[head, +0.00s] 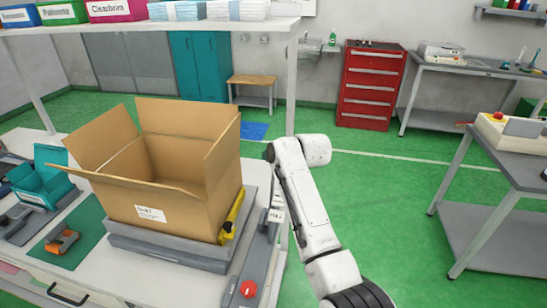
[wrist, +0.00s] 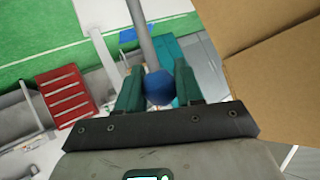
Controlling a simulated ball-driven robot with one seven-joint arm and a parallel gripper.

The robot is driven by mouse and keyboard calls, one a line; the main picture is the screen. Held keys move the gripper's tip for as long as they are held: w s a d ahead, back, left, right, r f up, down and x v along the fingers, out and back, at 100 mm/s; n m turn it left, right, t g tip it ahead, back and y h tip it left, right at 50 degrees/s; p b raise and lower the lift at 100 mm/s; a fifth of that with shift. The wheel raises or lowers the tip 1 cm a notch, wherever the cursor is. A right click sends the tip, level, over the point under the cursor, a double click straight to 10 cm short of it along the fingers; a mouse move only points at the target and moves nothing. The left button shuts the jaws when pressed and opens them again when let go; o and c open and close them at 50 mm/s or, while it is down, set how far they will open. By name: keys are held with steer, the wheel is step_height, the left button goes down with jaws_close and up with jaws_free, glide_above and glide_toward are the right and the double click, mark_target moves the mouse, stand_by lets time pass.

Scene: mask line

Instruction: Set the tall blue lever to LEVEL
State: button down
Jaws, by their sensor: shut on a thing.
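The tall lever's round blue knob (wrist: 159,88) sits between the two teal fingers of my gripper (wrist: 158,92) in the wrist view. The fingers are shut on it. Its grey rod (wrist: 143,35) runs from the knob toward the top of that picture. In the head view my gripper (head: 268,154) is above the grey control panel (head: 258,262), just right of the cardboard box. The knob is not clearly visible there, and the setting marks are too small to read.
An open cardboard box (head: 150,205) stands close left of my gripper; its wall also fills the right of the wrist view (wrist: 275,90). A red round knob (head: 248,289) is on the panel's near end. A yellow part (head: 232,216) stands between box and panel. Open green floor lies right.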

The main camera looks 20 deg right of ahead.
steer(key=shift+s+f, duration=0.1)
steer(key=shift+f, duration=0.25)
steer(key=c, duration=1.1)
jaws_free()
steer(key=o, duration=0.4)
steer(key=shift+d+r, duration=0.1)
steer(key=shift+c, duration=0.2)
steer(key=shift+r, duration=0.15)
steer(key=a+b+v, duration=0.1)
steer(key=v, duration=0.9)
steer(key=shift+s+d, duration=0.25)
steer(key=shift+d, duration=0.25)
steer(key=shift+r, duration=0.1)
